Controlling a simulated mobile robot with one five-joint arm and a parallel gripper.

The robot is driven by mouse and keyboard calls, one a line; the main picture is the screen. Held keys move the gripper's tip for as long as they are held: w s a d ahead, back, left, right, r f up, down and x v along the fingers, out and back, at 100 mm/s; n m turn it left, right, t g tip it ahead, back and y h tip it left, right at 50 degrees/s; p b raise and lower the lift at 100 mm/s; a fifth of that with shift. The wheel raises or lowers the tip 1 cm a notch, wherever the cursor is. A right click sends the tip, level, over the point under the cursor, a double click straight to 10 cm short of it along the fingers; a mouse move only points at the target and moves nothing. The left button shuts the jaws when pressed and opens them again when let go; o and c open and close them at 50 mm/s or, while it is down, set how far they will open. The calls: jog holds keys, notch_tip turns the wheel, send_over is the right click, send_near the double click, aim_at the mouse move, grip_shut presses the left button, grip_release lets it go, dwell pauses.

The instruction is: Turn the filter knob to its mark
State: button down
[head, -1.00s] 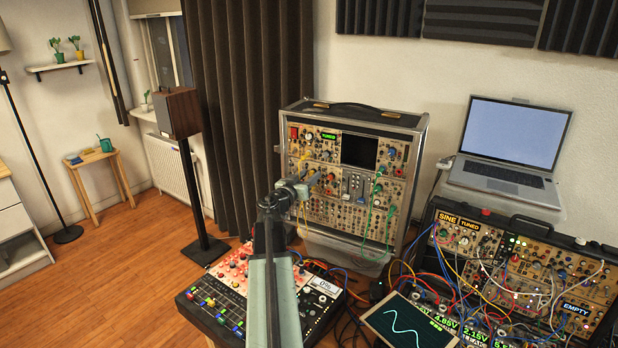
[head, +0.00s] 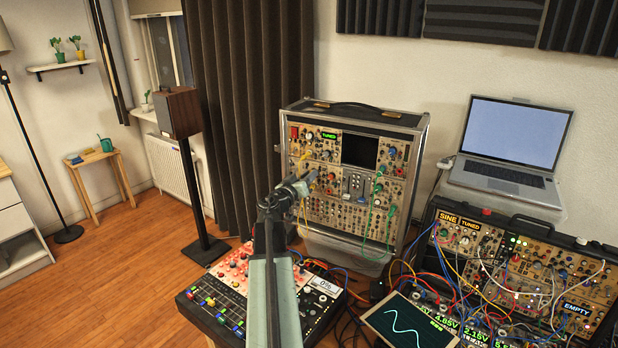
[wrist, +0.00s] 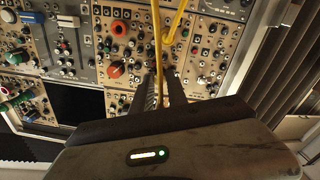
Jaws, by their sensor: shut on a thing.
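My gripper (head: 312,182) is in front of the left part of the upright modular synth case (head: 422,190). In the wrist view its two dark fingers (wrist: 161,76) point at the panel, with a yellow cable (wrist: 157,40) running down into the gap between them. They look shut on this cable. I cannot see a knob between the fingertips. I cannot tell which knob is the filter knob, and no mark is readable. A green TUNED display (head: 329,135) is lit.
Another yellow cable strand (wrist: 178,20) hangs close to the fingers. Green cables (head: 370,215) hang at the case's right. A mixer (head: 215,310), a scope screen (head: 408,322), a second case (head: 480,265) with many cables, and a laptop (head: 505,178) crowd the surroundings.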

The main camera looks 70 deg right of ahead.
jog(key=n, duration=1.4)
jog(key=shift+f+t+b, duration=0.1)
jog(key=shift+t+b, duration=0.2)
jog(key=shift+b, duration=0.05)
jog(key=n, duration=0.5)
jog(key=shift+s+n, duration=0.1)
jog(key=shift+n, duration=0.2)
jog(key=shift+n+t, duration=0.3)
jog(key=shift+n, duration=2)
jog(key=c, duration=1.3)
grip_release()
jog(key=shift+a, duration=0.1)
